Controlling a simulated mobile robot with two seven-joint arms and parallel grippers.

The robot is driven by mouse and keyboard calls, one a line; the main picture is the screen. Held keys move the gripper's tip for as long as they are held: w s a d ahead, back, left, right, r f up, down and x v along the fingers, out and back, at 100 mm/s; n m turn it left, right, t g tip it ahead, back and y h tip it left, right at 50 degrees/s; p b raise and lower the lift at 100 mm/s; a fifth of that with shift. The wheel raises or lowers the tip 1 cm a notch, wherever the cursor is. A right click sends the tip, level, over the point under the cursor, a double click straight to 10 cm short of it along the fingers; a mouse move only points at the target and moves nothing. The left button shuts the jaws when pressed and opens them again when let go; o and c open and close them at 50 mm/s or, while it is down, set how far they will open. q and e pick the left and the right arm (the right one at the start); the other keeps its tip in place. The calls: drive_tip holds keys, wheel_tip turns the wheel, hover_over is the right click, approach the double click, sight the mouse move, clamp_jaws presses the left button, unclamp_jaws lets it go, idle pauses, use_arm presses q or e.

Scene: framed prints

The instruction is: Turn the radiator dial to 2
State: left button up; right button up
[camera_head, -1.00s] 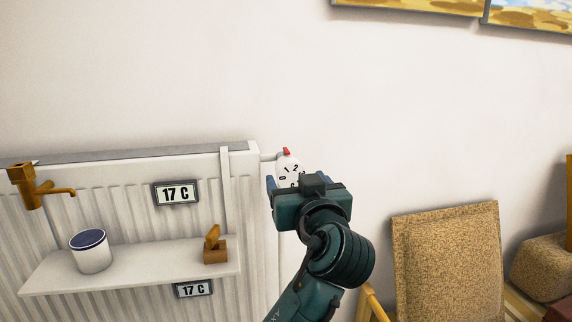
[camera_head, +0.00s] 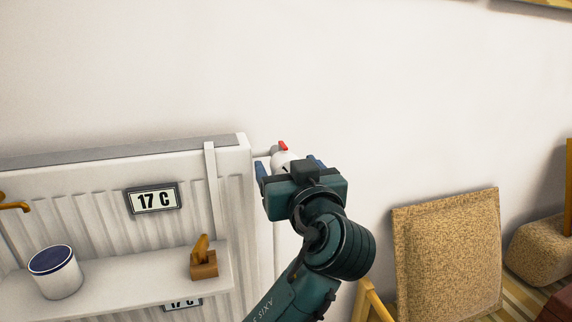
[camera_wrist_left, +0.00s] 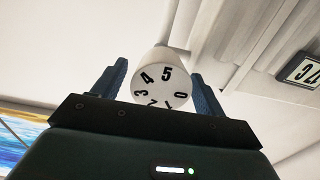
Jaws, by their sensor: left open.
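The radiator dial (camera_head: 280,160) is a white round knob at the radiator's upper right corner, with a red marker (camera_head: 283,146) above it. In the left wrist view the dial (camera_wrist_left: 160,62) shows black numbers from 0 to 5 on its face, with the lower ones partly cut off. Which number lines up with the red marker cannot be told. My left gripper (camera_head: 288,164) is open, with one blue finger on each side of the dial. In the wrist view gaps show between the fingers and the knob. My gripper hides the dial's face in the head view.
The white radiator (camera_head: 100,187) carries a 17 C display (camera_head: 153,198). A shelf (camera_head: 130,285) in front holds a white pot (camera_head: 56,279) and a brown wooden object (camera_head: 203,265). A woven tan panel (camera_head: 447,255) stands at right.

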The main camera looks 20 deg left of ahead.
use_arm(q)
drive_tip(key=c, duration=0.9)
use_arm(e)
drive_tip(key=shift+r, duration=0.2)
